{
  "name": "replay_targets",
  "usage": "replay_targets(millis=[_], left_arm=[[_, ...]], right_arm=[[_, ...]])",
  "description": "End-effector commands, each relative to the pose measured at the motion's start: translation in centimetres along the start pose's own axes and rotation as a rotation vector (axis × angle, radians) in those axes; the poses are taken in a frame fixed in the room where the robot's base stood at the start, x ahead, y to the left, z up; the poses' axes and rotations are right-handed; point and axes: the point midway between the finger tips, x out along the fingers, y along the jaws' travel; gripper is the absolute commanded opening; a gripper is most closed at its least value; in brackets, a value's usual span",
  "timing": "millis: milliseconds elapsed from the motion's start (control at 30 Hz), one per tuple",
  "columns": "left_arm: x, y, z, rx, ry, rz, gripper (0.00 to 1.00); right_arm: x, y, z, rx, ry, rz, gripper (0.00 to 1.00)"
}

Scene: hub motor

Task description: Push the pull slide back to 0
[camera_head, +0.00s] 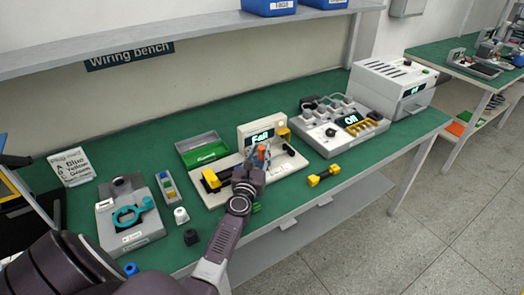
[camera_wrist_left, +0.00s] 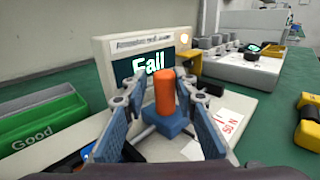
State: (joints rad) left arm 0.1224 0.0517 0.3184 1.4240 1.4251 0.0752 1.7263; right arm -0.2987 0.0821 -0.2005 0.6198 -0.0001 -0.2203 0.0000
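The pull tester (camera_head: 235,187) is a pale bench unit with a display (camera_head: 263,137) that reads "Fail"; the display also shows in the left wrist view (camera_wrist_left: 152,66). The pull slide has an upright orange handle (camera_wrist_left: 165,93) on a blue block (camera_wrist_left: 167,125). The handle also shows in the head view (camera_head: 262,154). A white scale label marked "50 N" (camera_wrist_left: 231,122) lies right of the block. My left gripper (camera_wrist_left: 164,92) is open, its blue fingers on both sides of the handle with gaps visible. The slide's exact reading is hidden. My right gripper is not in view.
A green "Good" bin (camera_head: 203,148) stands left of the tester. A yellow-and-black part (camera_head: 323,175) lies to its right. A grey "Off" station (camera_head: 340,126) is behind that. A grey fixture with a teal ring (camera_head: 128,215) and small parts stand left. Green bench shows between.

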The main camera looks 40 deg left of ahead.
Motion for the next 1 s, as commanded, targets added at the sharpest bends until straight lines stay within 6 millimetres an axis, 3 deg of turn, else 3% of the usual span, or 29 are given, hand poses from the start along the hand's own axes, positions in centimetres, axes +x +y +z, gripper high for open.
replay_targets(millis=[467,1000], left_arm=[[-0.7,-0.3,0.1,-0.005,-0.001,-0.004,0.36],[-10.3,0.0,0.0,0.007,0.0,-0.004,0.36]], right_arm=[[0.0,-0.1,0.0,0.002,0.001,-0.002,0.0],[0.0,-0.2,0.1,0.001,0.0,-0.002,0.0]])
